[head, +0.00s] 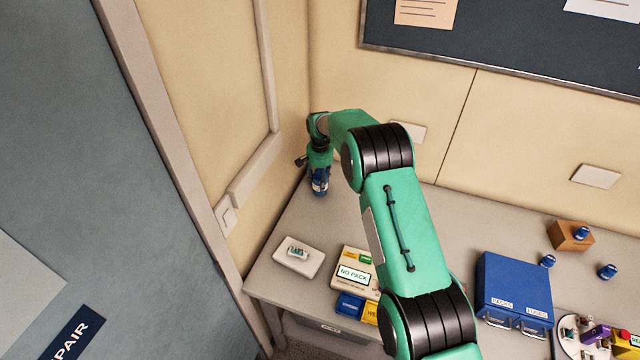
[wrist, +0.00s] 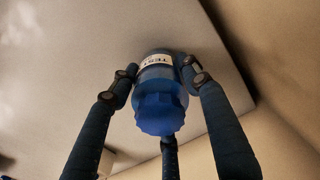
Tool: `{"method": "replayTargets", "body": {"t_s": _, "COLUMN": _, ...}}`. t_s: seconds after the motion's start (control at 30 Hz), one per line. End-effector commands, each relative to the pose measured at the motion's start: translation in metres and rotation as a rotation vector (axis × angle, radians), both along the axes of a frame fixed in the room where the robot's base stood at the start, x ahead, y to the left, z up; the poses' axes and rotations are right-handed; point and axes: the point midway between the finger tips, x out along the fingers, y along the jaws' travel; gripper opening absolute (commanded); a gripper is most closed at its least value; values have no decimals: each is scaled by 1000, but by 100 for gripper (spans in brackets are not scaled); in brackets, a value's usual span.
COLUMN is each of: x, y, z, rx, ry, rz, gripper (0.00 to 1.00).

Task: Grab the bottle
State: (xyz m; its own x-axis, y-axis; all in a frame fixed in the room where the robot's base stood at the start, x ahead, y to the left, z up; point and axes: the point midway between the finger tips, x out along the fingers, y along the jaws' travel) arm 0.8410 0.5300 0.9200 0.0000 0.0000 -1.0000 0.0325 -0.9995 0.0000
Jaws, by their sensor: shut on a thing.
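A blue bottle (wrist: 160,95) with a white label reading "TEST" is between the fingers of my gripper (wrist: 163,85) in the wrist view. Its ribbed blue cap faces the camera. The three dark fingers close around its sides. In the head view my gripper (head: 319,174) points down at the back left corner of the bench, shut on the bottle (head: 320,186), which is partly covered by the fingers. I cannot tell whether its base touches the bench. Three more small blue bottles are at the right: one on a wooden block (head: 581,233), the others beside it (head: 547,260) and (head: 608,271).
The bench (head: 460,210) holds a white dish (head: 299,256), a device reading "NO PACK" (head: 354,273), a blue drawer unit (head: 512,290) and a round tray of parts (head: 569,348). Walls stand close behind and left of my gripper. The bench's middle is partly hidden by my arm.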

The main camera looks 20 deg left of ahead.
Motion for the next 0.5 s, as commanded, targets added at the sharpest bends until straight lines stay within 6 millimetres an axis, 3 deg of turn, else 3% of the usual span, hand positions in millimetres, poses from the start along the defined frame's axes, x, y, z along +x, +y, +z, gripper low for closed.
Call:
{"method": "replayTargets", "body": {"t_s": 0.27, "x": 0, "y": 0, "z": 3, "rx": 1, "ry": -1, "rz": 0, "gripper": 11}}
{"method": "replayTargets", "body": {"t_s": 0.5, "x": 1, "y": 0, "z": 18, "rx": 1, "ry": -2, "rz": 0, "gripper": 11}}
